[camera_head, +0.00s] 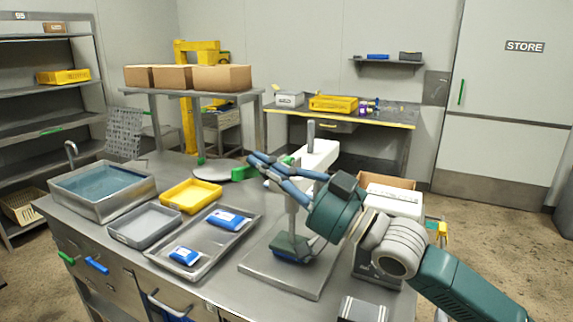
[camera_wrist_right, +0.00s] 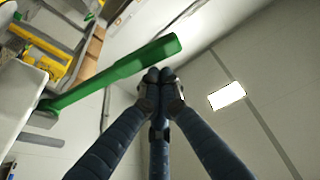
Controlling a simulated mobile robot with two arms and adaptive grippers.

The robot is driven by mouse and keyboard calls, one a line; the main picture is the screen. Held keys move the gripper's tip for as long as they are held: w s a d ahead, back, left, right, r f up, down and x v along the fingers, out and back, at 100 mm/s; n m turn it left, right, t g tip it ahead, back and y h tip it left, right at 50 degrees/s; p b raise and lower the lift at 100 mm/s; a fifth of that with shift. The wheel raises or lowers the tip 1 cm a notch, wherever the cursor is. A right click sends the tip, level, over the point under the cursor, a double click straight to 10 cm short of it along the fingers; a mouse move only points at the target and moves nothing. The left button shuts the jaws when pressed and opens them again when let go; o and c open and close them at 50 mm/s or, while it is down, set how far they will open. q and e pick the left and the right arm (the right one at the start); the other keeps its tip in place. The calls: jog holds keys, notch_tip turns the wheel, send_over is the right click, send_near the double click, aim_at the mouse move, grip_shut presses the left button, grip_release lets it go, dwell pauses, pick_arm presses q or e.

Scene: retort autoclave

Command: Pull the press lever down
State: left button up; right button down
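The press (camera_head: 318,157) stands on the bench, with a white head on a column and a flat metal base plate. A blue and dark item sits on its base below the head. Its green lever (camera_head: 243,173) sticks out to the left. In the right wrist view the lever (camera_wrist_right: 115,72) runs from the white head at left to just above my fingertips. My right gripper (camera_head: 262,165) reaches across in front of the press head. Its blue fingers (camera_wrist_right: 160,80) meet at the tips, with nothing seen between them; the lever is beside them, not in their grip. My left gripper is out of view.
A metal tray (camera_head: 205,263) with blue packs lies left of the press, beside a yellow tray (camera_head: 191,196), a grey bin (camera_head: 144,226) and a water basin (camera_head: 103,190). Cardboard boxes (camera_head: 188,77) stand on a raised shelf behind. A white-topped device stands right of the press.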

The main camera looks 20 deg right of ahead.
notch_tip(320, 180, up, 4)
jog(key=p, duration=0.3)
jog(key=b+v, duration=0.5)
jog(key=v, duration=0.5)
jog(key=shift+w+d, duration=0.3)
jog(key=shift+f, duration=0.1)
